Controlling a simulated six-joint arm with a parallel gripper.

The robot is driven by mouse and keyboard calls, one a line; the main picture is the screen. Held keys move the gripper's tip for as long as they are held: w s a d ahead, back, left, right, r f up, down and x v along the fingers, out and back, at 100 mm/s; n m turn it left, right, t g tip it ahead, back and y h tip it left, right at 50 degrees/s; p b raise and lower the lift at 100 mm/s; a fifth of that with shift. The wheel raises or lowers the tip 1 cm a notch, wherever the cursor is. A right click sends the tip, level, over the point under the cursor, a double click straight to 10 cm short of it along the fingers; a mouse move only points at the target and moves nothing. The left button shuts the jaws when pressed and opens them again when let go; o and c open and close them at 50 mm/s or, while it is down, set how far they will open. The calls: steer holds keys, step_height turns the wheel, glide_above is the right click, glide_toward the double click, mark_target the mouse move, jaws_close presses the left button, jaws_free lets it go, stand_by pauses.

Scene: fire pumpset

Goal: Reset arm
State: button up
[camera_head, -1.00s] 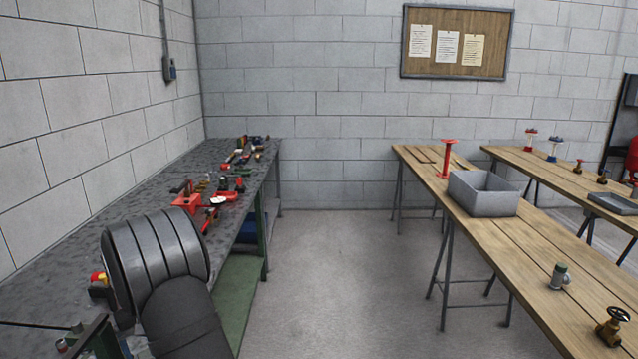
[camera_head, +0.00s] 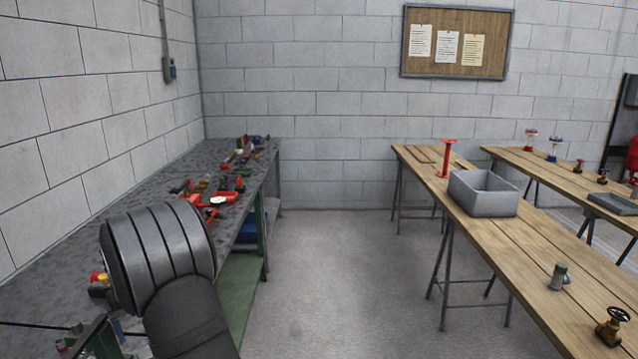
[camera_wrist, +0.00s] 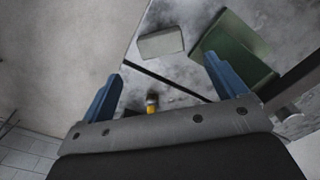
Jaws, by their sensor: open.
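My gripper (camera_wrist: 165,90) shows in the wrist view with its two blue fingers spread wide apart. It is open, with nothing held between the fingers. Beyond the fingers lies the grey bench top, with a small yellow and dark part (camera_wrist: 152,103) seen between them. In the head view my arm covers the near left part of the grey workbench (camera_head: 130,190), and my gripper cannot be made out there.
Red and dark parts (camera_head: 215,198) lie along the workbench. A green block (camera_wrist: 235,50) and a pale block (camera_wrist: 161,43) show in the wrist view. A wooden table (camera_head: 500,240) with a grey bin (camera_head: 484,197) stands at right. The floor between is clear.

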step_height(320, 180, down, 9)
steer(key=shift+f, duration=0.15)
step_height(320, 180, up, 4)
steer(key=shift+f, duration=0.15)
steer(key=w+d+r, duration=0.2)
steer(key=d+r, duration=0.5)
steer(key=d, duration=0.4)
steer(key=d+f+m, duration=0.3)
steer(key=d+f, duration=0.4)
steer(key=d, duration=0.3)
steer(key=w+d+f+m, duration=0.1)
steer(key=d+f+m, duration=0.2)
steer(key=d+f, duration=0.5)
steer(key=d+f+m, duration=0.3)
steer(key=d+f, duration=0.2)
steer(key=d, duration=0.7)
steer(key=a+r+n, duration=0.3)
steer(key=a, duration=0.5)
steer(key=shift+w+a+r, duration=0.15)
steer(key=shift+w+a, duration=0.15)
steer(key=shift+w, duration=0.05)
steer(key=shift+o, duration=1.1)
